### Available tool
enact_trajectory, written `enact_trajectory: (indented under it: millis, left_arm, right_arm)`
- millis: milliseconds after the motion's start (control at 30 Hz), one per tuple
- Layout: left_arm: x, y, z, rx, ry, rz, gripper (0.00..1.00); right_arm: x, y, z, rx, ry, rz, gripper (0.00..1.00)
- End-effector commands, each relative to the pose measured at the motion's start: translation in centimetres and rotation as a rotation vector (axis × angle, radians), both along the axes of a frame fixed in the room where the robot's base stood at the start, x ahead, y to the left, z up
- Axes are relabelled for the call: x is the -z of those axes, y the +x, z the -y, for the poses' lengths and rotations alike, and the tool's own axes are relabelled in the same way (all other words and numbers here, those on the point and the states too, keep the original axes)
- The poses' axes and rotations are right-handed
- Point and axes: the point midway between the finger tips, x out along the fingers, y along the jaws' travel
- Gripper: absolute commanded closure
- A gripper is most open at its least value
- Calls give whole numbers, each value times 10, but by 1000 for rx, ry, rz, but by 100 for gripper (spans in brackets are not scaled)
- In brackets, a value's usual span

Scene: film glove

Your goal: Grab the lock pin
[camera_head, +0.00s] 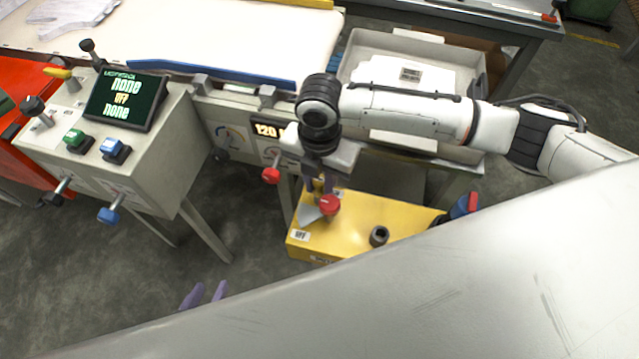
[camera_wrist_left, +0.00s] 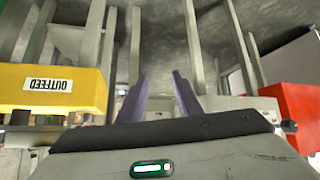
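A red-topped knob (camera_head: 329,204), which may be the lock pin, stands upright at the left end of the top of the yellow box (camera_head: 355,214). My right gripper (camera_head: 320,187) points down just behind this knob, at the box's back left. Its fingers are small and partly hidden, so I cannot tell whether they hold anything. My left gripper (camera_head: 205,294) is low in the head view, left of the yellow box, with its purple fingertips apart. In the left wrist view its fingers (camera_wrist_left: 160,98) are open with nothing between them.
A dark socket (camera_head: 379,236) and a red-and-blue handle (camera_head: 465,206) are on the box's right part. A control console (camera_head: 150,150) with knobs stands left. A grey bin (camera_head: 465,75) is behind my right arm.

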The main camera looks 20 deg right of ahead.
Motion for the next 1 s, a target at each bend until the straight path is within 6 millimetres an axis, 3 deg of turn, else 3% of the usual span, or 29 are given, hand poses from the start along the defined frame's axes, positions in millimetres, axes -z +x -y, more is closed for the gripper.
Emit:
enact_trajectory:
  millis: [400, 800, 1000]
  left_arm:
    - [3, -7, -1, 2, 4, -13, 69]
    - [-6, -8, -2, 1, 7, -19, 69]
    - [-3, -10, -3, 0, 8, -26, 69]
  right_arm:
    - [-6, 1, 0, 0, 1, 2, 99]
    - [-79, 1, 0, 0, 2, 3, 99]
    - [-99, 0, 0, 1, 1, 1, 99]
